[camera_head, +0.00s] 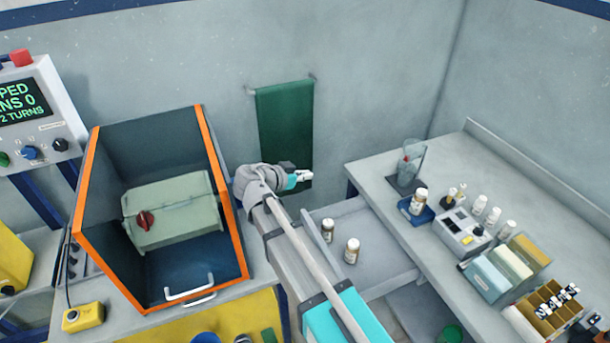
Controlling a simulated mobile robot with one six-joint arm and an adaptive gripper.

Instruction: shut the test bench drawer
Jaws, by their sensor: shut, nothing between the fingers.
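The test bench (375,172) stands at the right with its grey top. Its drawer (385,262) is pulled out from under the left edge of the top, and its inside is open to view. Two brown bottles with white caps, one farther back (327,230) and one nearer (351,251), stand upright in the drawer. My gripper (306,176) is shut and empty, above and behind the drawer's far left corner, in front of the wall.
On the bench top stand a glass beaker (411,160), a small meter (462,232), several bottles and racks. A green towel (286,130) hangs on the wall behind my gripper. An orange-edged open cabinet (238,235) stands left of my arm.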

